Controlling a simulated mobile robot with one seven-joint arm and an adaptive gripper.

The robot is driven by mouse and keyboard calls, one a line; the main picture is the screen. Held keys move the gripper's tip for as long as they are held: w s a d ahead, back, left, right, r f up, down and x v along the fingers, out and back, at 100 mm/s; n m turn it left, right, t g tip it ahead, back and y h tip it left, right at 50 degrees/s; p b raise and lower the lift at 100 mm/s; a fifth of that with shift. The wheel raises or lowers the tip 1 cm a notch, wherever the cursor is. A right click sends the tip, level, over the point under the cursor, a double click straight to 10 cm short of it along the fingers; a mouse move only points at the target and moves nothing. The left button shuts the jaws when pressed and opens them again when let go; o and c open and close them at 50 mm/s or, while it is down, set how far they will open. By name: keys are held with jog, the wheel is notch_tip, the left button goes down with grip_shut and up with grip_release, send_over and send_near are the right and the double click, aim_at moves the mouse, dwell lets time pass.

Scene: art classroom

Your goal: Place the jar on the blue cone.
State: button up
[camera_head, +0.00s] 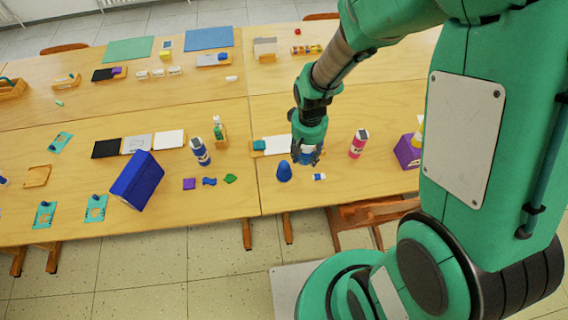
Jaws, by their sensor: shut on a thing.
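The blue cone (284,172) stands upright on the table near its front edge, just left of my gripper. My gripper (306,159) points down beside the cone, slightly to its right and apparently above table height. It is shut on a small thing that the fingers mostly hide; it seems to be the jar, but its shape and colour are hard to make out. The gap between the held thing and the cone cannot be judged exactly from this single view.
A small white and blue block (319,177) lies right of the cone. A pink bottle (358,144) and a purple box (407,152) stand farther right. A blue bottle (200,152) and a green shape (230,179) are to the left. Bare table lies around the cone.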

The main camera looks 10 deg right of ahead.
jog(key=s+a, duration=0.3)
jog(key=s, duration=0.7)
jog(key=shift+w+d+f+b, duration=0.1)
jog(key=shift+w+f+b, duration=0.05)
jog(key=shift+f, duration=1.3)
jog(key=shift+w+d+f+b, duration=0.1)
jog(key=shift+w+f+b, duration=0.05)
jog(key=shift+f, duration=1.3)
jog(key=shift+w+a, duration=0.1)
jog(key=shift+w, duration=0.05)
jog(key=b, duration=0.2)
send_over(284, 163)
jog(key=shift+f, duration=0.75)
jog(key=shift+f, duration=1.75)
jog(key=shift+f, duration=0.1)
